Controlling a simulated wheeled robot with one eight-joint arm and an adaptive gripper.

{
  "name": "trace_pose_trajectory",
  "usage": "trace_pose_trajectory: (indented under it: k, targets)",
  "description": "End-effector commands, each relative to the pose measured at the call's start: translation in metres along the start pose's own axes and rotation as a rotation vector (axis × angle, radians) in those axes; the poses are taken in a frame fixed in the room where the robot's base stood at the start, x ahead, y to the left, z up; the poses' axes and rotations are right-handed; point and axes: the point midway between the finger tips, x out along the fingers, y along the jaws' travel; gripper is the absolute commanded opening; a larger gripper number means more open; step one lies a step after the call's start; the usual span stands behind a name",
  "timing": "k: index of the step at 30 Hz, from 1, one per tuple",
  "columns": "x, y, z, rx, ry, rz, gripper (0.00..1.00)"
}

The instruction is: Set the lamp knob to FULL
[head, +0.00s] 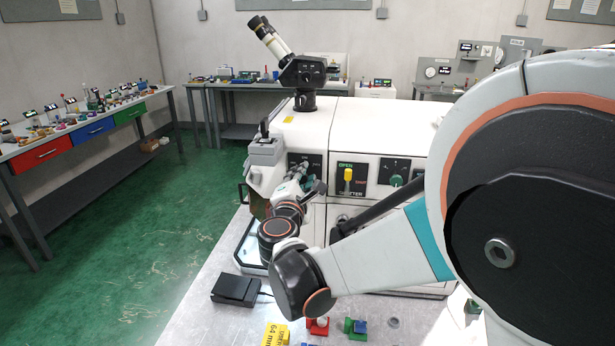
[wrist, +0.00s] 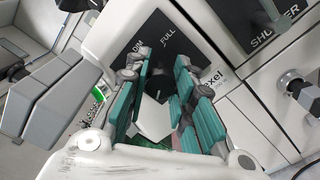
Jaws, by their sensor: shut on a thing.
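The lamp panel (wrist: 190,30) is a black plate on the white machine, with DIM and FULL labels at its upper part in the wrist view.
A yellow SHUTTER lever (head: 348,175) and a green knob (head: 396,181) sit to the right on the machine (head: 370,125). A microscope head (head: 300,70) stands on top. A black pedal box (head: 236,290) and small coloured blocks lie on the table in front.

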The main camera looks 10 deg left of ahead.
Motion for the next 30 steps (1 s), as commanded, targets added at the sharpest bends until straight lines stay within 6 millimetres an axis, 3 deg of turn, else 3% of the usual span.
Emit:
trace_pose_trajectory:
  k: [9,10,12,13,23,30]
  targets:
    - [0.000,-0.001,0.000,0.002,0.000,-0.001,0.00]
    - [0.000,-0.001,0.000,0.002,0.000,-0.001,0.27]
    - [0.000,-0.001,0.000,0.002,0.000,-0.001,0.43]
    - [0.000,-0.001,0.000,0.002,0.000,-0.001,0.44]
    - [-0.001,0.000,0.000,0.001,0.000,0.000,0.44]
    - [-0.020,0.001,-0.001,0.001,0.002,0.001,0.44]
